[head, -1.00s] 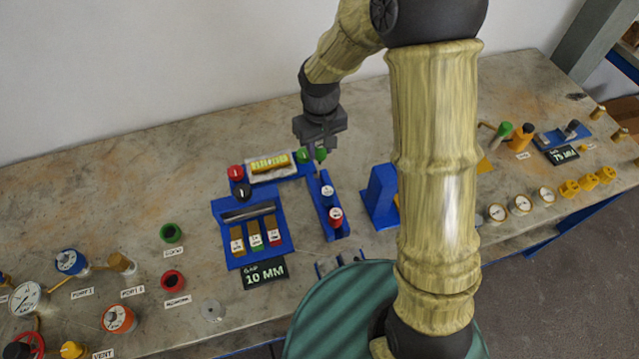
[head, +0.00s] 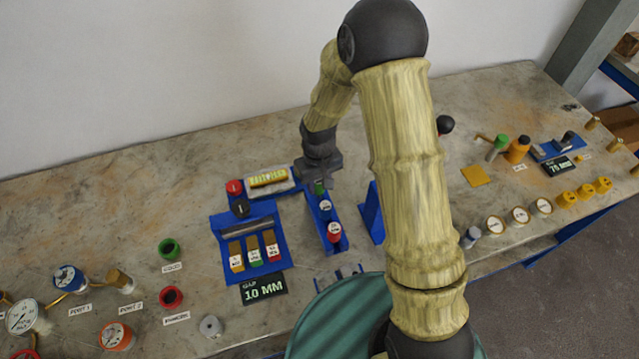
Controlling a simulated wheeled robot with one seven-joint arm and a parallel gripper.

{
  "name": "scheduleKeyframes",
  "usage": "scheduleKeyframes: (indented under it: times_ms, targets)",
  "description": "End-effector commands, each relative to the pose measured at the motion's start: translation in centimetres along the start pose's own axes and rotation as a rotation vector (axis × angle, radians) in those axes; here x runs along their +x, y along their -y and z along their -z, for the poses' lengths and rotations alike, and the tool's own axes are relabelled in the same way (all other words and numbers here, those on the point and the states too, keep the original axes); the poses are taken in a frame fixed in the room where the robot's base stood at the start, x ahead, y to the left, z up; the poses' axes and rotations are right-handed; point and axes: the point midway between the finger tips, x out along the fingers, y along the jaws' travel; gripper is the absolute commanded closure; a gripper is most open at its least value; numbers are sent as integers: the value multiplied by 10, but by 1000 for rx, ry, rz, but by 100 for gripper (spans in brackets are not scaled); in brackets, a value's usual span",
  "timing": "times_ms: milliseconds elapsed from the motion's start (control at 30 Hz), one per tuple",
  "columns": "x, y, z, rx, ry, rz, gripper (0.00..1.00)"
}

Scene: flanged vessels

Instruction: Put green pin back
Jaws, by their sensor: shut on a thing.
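My gripper (head: 319,174) points down over the far end of a narrow blue block (head: 316,218), at the middle of the bench. It is shut on the green pin (head: 320,188), whose green part shows just below the jaws. The pin is upright at the far end of the block, in line with a blue pin (head: 325,206) and a red pin (head: 334,232) with white tops. I cannot tell whether its lower end is in a hole.
Left of the block are a blue rack (head: 225,222) with coloured tags, a red knob (head: 234,187), a black knob (head: 240,208) and a tray (head: 277,191). A blue upright block (head: 372,215) stands close on the right.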

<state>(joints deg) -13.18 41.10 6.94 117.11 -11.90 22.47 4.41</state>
Motion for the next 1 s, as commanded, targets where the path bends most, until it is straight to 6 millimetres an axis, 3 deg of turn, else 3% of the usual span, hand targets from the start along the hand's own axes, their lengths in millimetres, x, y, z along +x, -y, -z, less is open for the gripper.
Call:
scheduleKeyframes:
  times_ms: [100,700,733,833,1000]
  targets:
    - [10,2,0,-7,0,0,95]
    - [20,-2,0,3,0,-1,95]
    - [20,-2,0,3,0,0,68]
    - [19,-2,0,3,0,0,48]
    - [19,-1,0,1,0,0,48]
